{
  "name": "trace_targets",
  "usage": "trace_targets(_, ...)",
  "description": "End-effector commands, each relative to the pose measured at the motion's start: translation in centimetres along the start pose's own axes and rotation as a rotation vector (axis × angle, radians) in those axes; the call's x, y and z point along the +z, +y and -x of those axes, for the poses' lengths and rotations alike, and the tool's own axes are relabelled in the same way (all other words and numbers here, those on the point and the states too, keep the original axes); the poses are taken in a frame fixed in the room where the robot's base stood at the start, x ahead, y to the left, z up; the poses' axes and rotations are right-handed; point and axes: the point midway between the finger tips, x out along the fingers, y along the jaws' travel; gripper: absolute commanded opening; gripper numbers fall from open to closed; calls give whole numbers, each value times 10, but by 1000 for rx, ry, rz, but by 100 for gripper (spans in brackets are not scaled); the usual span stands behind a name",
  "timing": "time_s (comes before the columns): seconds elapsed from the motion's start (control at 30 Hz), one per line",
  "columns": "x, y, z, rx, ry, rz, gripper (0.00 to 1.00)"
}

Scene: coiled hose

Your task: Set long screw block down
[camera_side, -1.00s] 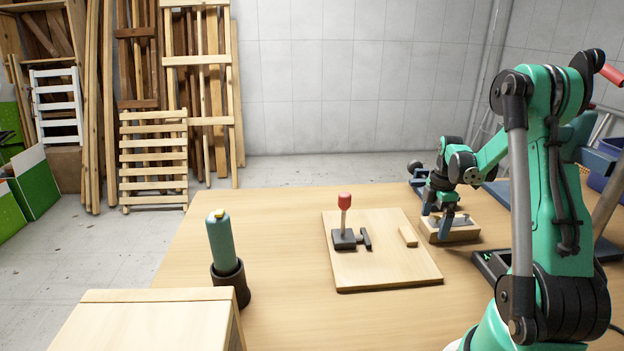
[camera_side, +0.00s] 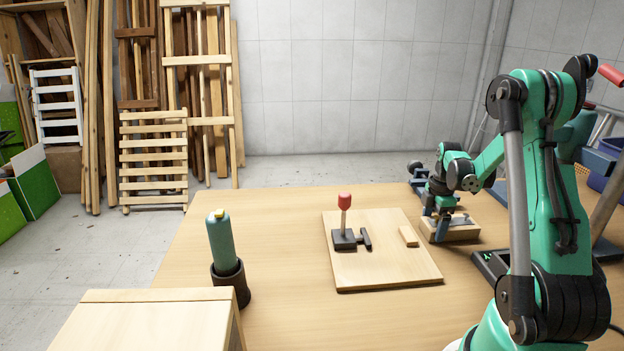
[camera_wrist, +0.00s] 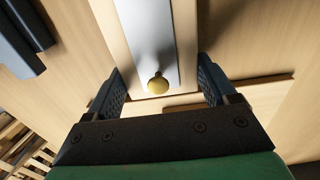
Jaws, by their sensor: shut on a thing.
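The long screw block (camera_side: 458,232) is a pale wooden block with a grey metal plate and small screws on top. In the side view it appears to rest on the table, just right of the wooden board. My gripper (camera_side: 435,230) is shut on it near its left end, fingers pointing down. In the wrist view the metal plate of the long screw block (camera_wrist: 146,38) with a brass screw head lies between the two fingers of my gripper (camera_wrist: 165,85). The contact of the fingertips with the wood is partly hidden.
A teal bottle (camera_side: 222,242) stands in a dark holder at the front left. Bare table (camera_side: 285,235) lies between bottle and board.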

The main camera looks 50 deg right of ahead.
Motion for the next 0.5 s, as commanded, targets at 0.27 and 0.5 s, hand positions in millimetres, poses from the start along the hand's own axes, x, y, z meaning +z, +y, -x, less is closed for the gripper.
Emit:
trace_targets(0.27,0,0,26,0,0,0,8)
trace_targets(0.5,0,-1,94,0,0,0,8)
